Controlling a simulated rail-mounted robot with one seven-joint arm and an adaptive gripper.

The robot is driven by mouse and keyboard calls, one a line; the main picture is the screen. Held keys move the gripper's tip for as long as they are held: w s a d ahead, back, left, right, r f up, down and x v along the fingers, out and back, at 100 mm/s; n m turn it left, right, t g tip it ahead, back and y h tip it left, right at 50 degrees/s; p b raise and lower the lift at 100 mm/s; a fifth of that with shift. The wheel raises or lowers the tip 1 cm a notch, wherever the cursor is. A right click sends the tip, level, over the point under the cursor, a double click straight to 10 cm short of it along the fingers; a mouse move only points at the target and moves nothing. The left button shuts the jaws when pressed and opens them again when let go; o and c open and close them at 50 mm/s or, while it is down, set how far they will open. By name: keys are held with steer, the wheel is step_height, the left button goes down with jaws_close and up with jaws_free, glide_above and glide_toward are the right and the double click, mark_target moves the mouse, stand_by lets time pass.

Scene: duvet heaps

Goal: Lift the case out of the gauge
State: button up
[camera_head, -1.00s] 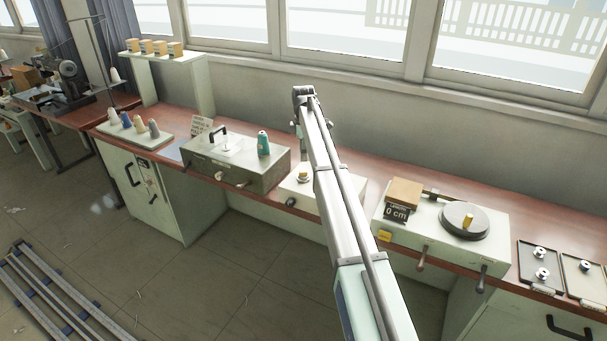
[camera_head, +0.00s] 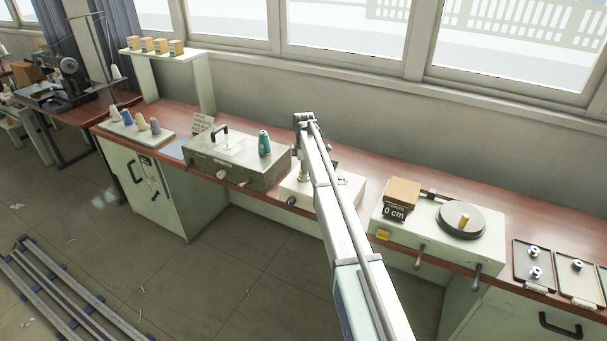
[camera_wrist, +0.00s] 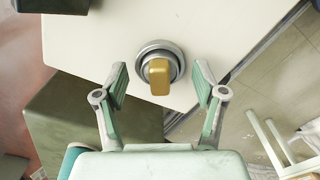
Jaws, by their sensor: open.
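The case (camera_wrist: 159,76) is a small gold block in the wrist view. It sits in a round metal socket on the pale top of the gauge (camera_wrist: 100,45). My gripper (camera_wrist: 160,75) is open, with one finger on each side of the case and a gap visible on both sides. In the head view the gauge (camera_head: 348,190) is a low white box on the bench, partly hidden behind my arm. My gripper hangs over its left part there, and the case is not clear.
Left of the gauge stands a grey-green box (camera_head: 225,172) with a handle and a teal spool (camera_head: 264,143). To the right is a white machine (camera_head: 400,228) with a turntable (camera_head: 462,232) and a "0 cm" sign. Small trays (camera_head: 520,275) lie farther right.

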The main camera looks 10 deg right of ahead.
jaws_close()
steer(key=shift+r, duration=0.15)
